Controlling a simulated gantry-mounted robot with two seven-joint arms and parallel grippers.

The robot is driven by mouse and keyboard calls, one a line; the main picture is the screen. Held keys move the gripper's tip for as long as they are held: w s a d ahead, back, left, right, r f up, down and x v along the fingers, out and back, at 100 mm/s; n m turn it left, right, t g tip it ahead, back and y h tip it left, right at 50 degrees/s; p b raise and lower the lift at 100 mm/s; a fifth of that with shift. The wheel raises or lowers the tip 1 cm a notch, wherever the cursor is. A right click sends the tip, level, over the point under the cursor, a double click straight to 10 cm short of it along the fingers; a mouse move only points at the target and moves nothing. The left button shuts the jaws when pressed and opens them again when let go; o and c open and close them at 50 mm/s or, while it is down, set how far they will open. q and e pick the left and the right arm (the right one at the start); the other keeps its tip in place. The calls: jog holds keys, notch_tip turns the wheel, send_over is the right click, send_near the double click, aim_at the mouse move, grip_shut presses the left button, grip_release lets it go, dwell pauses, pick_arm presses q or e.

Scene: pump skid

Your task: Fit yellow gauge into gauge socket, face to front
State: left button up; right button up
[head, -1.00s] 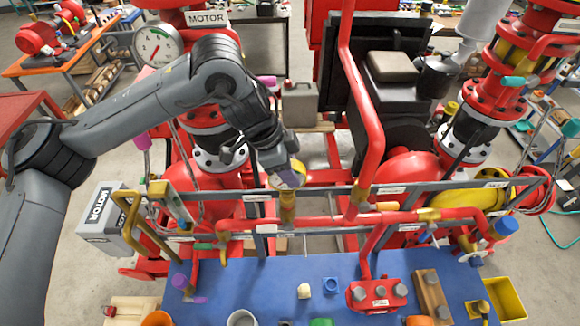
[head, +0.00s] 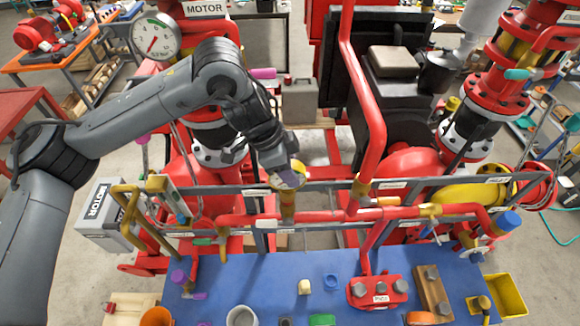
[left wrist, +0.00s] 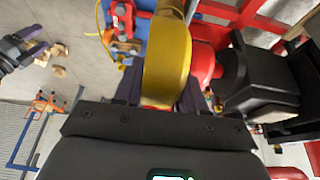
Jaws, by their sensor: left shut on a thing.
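My left gripper (head: 288,180) is shut on the yellow gauge, a thick round disc (left wrist: 167,60) between its two dark fingers in the left wrist view. In the head view only a slice of the gauge (head: 301,170) shows beside the fingers. The gauge is upright, just above the brass gauge socket (head: 287,208) on the pipe rack. Its lower edge meets or overlaps the socket top in view; I cannot tell whether it is seated. The gauge's face is hidden.
The grey rack rail (head: 340,184) and red pipes (head: 330,219) run close around the socket. A tall red pipe (head: 365,90) rises to the right.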

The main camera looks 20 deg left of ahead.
pick_arm(q)
jog(key=shift+f, duration=0.1)
jog(key=o, duration=1.2)
jog(key=shift+o, duration=0.2)
